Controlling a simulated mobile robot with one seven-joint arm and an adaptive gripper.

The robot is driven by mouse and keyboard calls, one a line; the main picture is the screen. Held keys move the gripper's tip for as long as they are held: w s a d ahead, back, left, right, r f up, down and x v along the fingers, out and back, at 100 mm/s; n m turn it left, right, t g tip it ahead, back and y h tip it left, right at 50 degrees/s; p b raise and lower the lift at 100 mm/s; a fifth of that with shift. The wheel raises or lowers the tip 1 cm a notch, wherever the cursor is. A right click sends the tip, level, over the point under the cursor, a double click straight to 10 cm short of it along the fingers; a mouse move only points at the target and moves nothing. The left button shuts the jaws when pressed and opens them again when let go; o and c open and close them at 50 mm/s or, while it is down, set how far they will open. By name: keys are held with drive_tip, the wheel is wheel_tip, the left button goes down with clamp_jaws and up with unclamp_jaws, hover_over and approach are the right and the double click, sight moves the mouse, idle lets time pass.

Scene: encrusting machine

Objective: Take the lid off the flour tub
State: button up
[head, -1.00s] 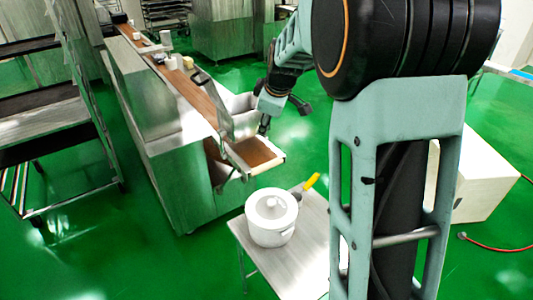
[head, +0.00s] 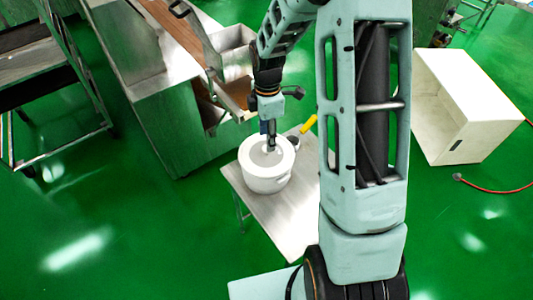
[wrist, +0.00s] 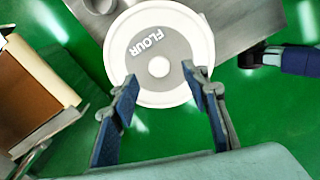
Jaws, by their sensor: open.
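The white flour tub (head: 266,182) stands on a small metal table. Its round white lid (head: 252,156) is on top. In the wrist view the lid (wrist: 190,40) shows a grey disc marked FLOUR, and the tub's rim surrounds it. My gripper (head: 269,148) is above the tub, pointing down. In the wrist view my gripper (wrist: 160,75) is open, its two blue-padded fingers apart with their tips over the near part of the lid. Whether the fingertips touch the lid I cannot tell.
The small table (head: 285,215) has bare surface in front of the tub. A yellow-handled tool (head: 307,126) lies behind it at the right. The encrusting machine (head: 165,120) stands close at the left. A rack (head: 60,90) is further left, a white box (head: 462,105) at right.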

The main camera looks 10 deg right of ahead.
sight(266, 152)
wheel_tip(266, 152, down, 5)
drive_tip(key=shift+w+d+r, duration=0.1)
clamp_jaws()
idle(0.4)
